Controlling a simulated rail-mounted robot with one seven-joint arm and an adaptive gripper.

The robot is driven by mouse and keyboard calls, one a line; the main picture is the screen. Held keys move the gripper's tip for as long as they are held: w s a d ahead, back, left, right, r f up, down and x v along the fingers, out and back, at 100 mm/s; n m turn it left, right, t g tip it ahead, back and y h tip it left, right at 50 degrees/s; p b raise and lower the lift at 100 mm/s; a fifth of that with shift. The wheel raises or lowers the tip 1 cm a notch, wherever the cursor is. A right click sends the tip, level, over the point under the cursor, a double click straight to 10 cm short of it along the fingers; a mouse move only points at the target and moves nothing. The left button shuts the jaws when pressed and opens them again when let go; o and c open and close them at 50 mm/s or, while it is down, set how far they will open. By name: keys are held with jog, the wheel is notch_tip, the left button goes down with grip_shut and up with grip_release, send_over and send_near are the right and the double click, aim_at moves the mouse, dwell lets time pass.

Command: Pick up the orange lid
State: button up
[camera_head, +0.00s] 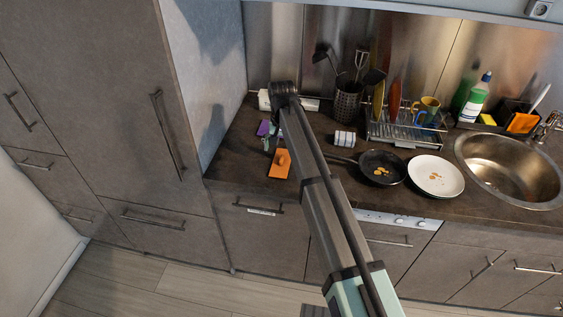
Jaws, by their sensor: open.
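The orange lid (279,168) lies flat on the dark countertop, near the counter's front edge and left of the pan, with a small raised knob on top. My arm reaches over the counter from the lower right. My gripper (269,146) is small in this view and partly hidden by my arm. It appears open, just above and to the left of the lid, with nothing visible in it. Whether it touches the lid cannot be told.
A purple item (264,128) lies just behind my gripper. A striped white cup (344,138), a black pan (382,168) and a white plate (436,177) stand to the right. A dish rack (406,131) is behind them. A tall cabinet (110,90) bounds the counter's left.

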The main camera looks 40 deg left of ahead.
aim_at(282, 158)
jog(key=shift+w+a+f+p, duration=0.1)
jog(key=shift+f+p, duration=0.45)
jog(key=shift+f, duration=0.7)
jog(key=shift+w+f+p, duration=0.1)
jog(key=shift+f+p, duration=0.45)
jog(key=shift+f, duration=0.7)
jog(key=shift+s, duration=0.15)
grip_shut()
